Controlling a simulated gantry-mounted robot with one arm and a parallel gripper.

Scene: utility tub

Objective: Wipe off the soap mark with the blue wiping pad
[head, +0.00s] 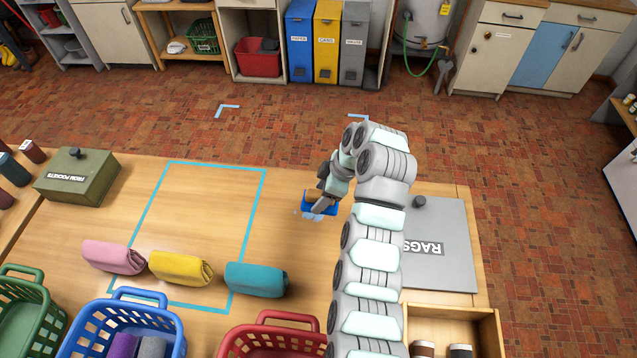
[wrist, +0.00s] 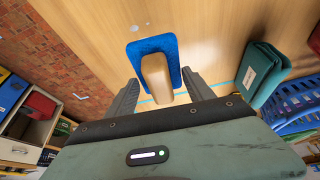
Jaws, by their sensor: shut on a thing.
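The blue wiping pad (head: 326,209) with its tan handle is at the middle of the wooden table in the head view. My gripper (head: 321,194) is shut on the handle, partly hidden by my arm. In the wrist view the blue pad (wrist: 168,47) and tan handle (wrist: 156,76) show between the fingers of my gripper (wrist: 160,88). A pale soap mark (head: 312,217) shows on the table at the pad's near left edge. A small whitish spot (wrist: 135,28) shows just beyond the pad in the wrist view. Whether the pad touches the table is hard to tell.
Pink (head: 113,257), yellow (head: 181,268) and teal (head: 256,279) rolled cloths lie to the left, near a blue tape outline (head: 262,195). A grey RAGS box (head: 447,260) is right of my arm. Baskets line the near edge. The table inside the outline is mostly clear.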

